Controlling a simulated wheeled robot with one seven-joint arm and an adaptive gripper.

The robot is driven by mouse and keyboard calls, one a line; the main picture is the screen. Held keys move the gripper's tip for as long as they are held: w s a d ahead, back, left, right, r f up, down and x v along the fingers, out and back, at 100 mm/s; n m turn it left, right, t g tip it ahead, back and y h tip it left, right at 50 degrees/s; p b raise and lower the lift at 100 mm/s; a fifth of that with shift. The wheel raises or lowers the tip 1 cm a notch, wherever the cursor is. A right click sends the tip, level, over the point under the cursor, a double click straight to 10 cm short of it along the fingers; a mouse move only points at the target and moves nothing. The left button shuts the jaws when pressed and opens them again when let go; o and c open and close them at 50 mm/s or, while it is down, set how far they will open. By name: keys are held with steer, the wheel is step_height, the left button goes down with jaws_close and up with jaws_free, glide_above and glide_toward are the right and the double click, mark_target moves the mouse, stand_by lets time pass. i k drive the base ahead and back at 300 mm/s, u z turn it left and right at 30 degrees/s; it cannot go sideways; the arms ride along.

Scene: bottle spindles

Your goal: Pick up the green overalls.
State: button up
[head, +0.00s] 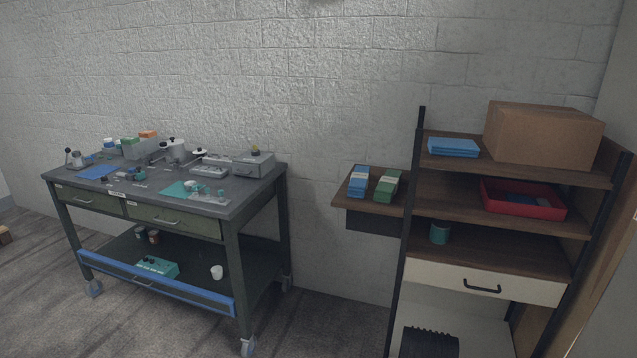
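A green folded bundle (387,187), which looks like the green overalls, lies on the small side ledge (345,204) left of the shelf unit. It has a pale band or label across it. A similar blue bundle (358,181) lies close to its left. My gripper is not in the head view.
The shelf unit (450,210) holds a cardboard box (544,135), blue folded cloth (453,147), a red tray (523,211) and a teal cup (439,234). A wheeled workbench (150,192) crowded with small parts stands at left. Floor (318,325) shows clear between them.

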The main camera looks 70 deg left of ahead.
mark_target(388, 186)
steer(key=u, duration=2.2)
steer(key=i, duration=0.6)
